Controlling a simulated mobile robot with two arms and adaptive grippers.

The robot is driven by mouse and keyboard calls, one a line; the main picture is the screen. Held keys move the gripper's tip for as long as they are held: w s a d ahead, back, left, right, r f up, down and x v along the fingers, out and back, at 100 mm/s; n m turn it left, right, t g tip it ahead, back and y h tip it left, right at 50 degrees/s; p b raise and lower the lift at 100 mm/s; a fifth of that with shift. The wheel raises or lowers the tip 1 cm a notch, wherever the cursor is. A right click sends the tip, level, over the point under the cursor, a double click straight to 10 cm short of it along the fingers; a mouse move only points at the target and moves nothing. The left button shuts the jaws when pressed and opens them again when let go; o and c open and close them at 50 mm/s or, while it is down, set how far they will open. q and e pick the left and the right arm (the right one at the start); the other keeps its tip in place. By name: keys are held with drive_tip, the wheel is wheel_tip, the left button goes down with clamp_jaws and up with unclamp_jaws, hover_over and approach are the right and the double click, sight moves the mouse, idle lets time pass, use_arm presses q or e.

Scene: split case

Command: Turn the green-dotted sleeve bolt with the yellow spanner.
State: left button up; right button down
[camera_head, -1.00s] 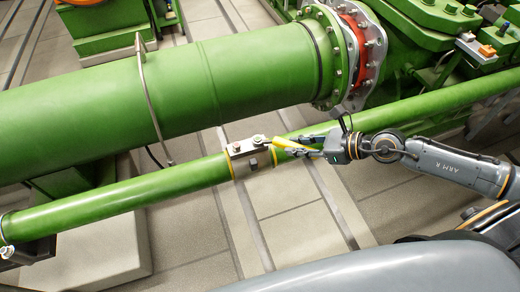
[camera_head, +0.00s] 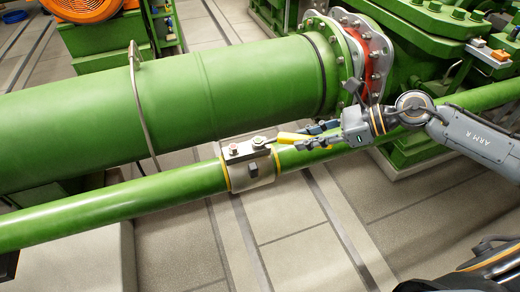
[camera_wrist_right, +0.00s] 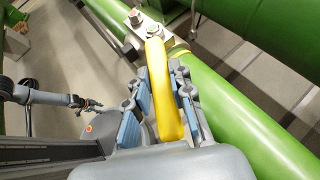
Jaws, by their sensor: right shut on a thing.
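The steel sleeve clamp (camera_head: 262,170) sits around the thin green pipe, with a bar on top carrying two bolts. The left bolt (camera_head: 233,148) has a reddish top and stands clear of the spanner; it also shows in the wrist view (camera_wrist_right: 135,15). The right bolt (camera_head: 258,141) is at the spanner's head, and its top looks faintly greenish in the wrist view (camera_wrist_right: 152,29). The yellow spanner (camera_head: 291,138) points right from that bolt. My right gripper (camera_head: 308,139) is shut on its handle (camera_wrist_right: 162,85). My left gripper (camera_wrist_right: 88,104) shows small in the wrist view, jaws unclear.
The large green pipe (camera_head: 150,100) runs just behind the clamp and ends at a bolted flange (camera_head: 345,60). The thin green pipe (camera_head: 120,205) passes beneath my right gripper. The tiled floor (camera_head: 300,240) in front is clear.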

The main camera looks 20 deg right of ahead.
drive_tip(key=shift+d+r+p, duration=0.15)
drive_tip(key=shift+r+p, duration=0.25)
drive_tip(key=shift+r, duration=0.6)
drive_tip(key=shift+r, duration=0.1)
drive_tip(key=shift+r+p, duration=1.15)
drive_tip(key=shift+r, duration=1.2)
